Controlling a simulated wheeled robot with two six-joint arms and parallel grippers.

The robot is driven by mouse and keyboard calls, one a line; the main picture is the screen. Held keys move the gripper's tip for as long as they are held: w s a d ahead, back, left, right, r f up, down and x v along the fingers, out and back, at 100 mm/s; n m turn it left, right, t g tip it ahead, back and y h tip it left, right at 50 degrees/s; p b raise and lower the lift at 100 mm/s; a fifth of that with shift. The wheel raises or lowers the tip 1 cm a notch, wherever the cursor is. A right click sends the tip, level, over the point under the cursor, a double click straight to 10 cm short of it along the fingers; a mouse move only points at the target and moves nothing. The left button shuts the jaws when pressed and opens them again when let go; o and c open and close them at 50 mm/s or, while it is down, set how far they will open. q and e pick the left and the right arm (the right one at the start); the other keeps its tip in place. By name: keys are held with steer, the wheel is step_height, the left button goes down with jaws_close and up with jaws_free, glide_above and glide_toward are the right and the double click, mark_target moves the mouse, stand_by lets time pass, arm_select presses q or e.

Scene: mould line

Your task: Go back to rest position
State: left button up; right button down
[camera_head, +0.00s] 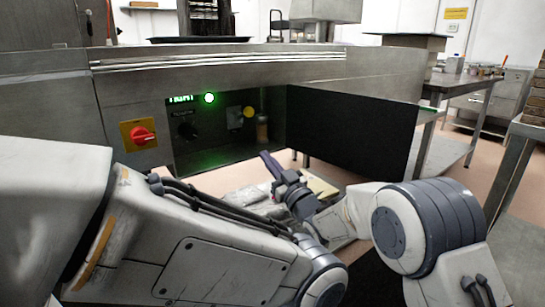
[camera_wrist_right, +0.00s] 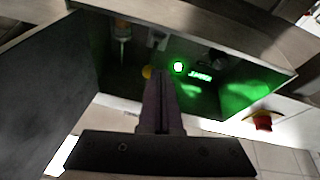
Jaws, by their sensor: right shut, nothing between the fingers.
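My right gripper (camera_head: 268,160) is in front of the machine's open control recess, its dark fingers pointing up and left. In the right wrist view its two fingers (camera_wrist_right: 163,85) lie together, shut and empty, pointing toward the recess. No contact with the machine is visible. My left arm crosses the lower left of the head view; its gripper is not in view.
The steel machine has a lit green lamp (camera_head: 210,98), a red rotary switch (camera_head: 143,136) on a yellow plate, and a yellow button (camera_head: 249,112). A dark open door (camera_head: 352,132) stands right of the recess. A steel table (camera_head: 466,84) stands farther right, with floor between.

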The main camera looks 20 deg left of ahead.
steer(key=shift+v, duration=0.8)
steer(key=shift+w+d+r, duration=0.1)
steer(key=shift+d, duration=0.1)
